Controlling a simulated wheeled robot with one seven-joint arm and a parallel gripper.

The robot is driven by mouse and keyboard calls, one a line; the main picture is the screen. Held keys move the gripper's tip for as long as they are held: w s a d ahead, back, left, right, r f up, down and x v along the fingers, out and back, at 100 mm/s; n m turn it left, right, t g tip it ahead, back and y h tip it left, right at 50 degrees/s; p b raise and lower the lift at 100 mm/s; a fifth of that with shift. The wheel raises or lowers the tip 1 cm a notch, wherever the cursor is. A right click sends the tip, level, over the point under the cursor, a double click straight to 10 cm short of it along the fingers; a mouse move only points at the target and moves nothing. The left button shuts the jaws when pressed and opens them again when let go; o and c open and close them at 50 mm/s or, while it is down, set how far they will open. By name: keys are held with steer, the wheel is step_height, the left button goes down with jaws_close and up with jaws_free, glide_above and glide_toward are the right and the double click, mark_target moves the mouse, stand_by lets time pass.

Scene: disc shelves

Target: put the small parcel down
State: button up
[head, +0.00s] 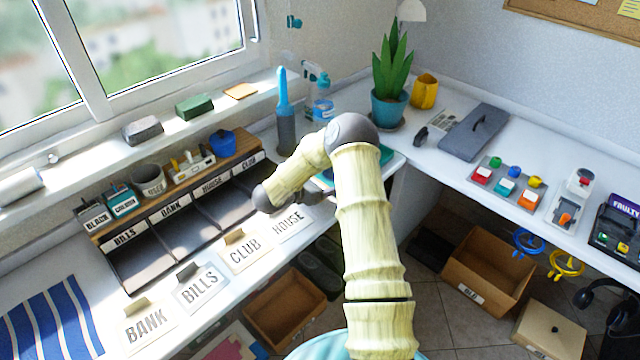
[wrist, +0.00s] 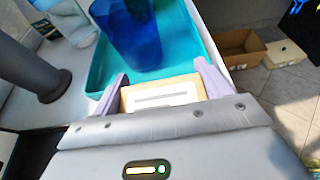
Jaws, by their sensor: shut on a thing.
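The small parcel (wrist: 162,93) is a tan block with a white label bearing grey lines. In the wrist view it sits between the two pale purple fingers of my gripper (wrist: 160,72), which are shut on it. A teal tray (wrist: 97,75) lies just beyond the parcel, with a blue cup-like thing (wrist: 130,35) in it. I cannot tell whether the parcel touches the tray. In the head view my gripper (head: 312,196) is mostly hidden by my arm, and the parcel is not visible. The tray (head: 387,155) shows partly behind my arm at the counter corner.
A dark grey holder with a blue-handled brush (head: 286,130) and a spray bottle (head: 319,103) stand behind the tray. A labelled sorter (head: 150,258) is at left, with several label cards before it. Open cardboard boxes (head: 489,268) stand on the floor below.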

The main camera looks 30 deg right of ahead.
steer(key=shift+s+f, duration=0.2)
steer(key=shift+f, duration=0.25)
steer(key=o, duration=0.9)
steer(key=shift+a, duration=0.15)
steer(key=shift+o, duration=0.7)
steer(key=shift+s+f, duration=0.15)
steer(key=shift+r+p, duration=0.5)
steer(key=shift+a+r, duration=0.1)
steer(key=shift+r, duration=0.2)
steer(key=v, duration=1.1)
steer(key=shift+a+r, duration=0.3)
steer(key=shift+r, duration=0.05)
